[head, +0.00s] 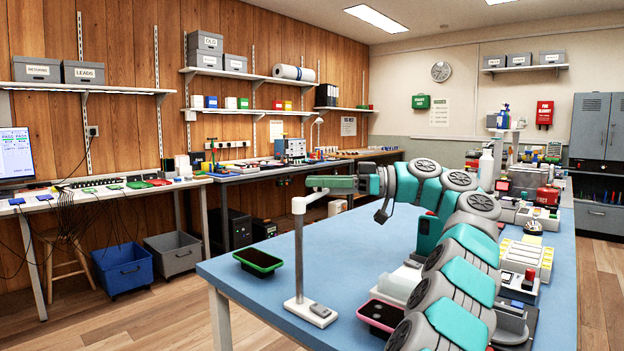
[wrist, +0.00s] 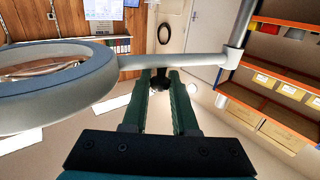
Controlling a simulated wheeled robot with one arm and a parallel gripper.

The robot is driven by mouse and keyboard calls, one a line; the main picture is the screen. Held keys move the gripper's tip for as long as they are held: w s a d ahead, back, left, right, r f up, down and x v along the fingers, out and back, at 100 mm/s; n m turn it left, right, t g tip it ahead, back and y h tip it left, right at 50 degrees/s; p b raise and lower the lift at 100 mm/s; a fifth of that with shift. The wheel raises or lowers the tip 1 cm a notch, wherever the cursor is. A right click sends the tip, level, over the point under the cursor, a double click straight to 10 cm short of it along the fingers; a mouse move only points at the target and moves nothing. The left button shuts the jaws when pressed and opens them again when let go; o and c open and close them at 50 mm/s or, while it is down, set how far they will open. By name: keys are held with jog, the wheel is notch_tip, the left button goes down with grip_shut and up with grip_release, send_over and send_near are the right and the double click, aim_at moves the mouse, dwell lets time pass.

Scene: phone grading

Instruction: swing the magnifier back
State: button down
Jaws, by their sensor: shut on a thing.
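The ring is hard to make out in the head view.
A dark phone in a green tray (head: 258,262) lies left of the post. Another in a pink tray (head: 382,316) lies to its right, near my arm. Boxes and small trays (head: 526,259) crowd the bench's right side. The bench's far left part is clear.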

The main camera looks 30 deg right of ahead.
dwell(0.3)
jog(key=c, duration=0.7)
grip_release()
jog(key=shift+c, duration=0.2)
jog(key=shift+d, duration=0.1)
jog(key=v, duration=0.7)
jog(key=shift+s+d, duration=0.1)
jog(key=shift+d, duration=0.1)
dwell(0.6)
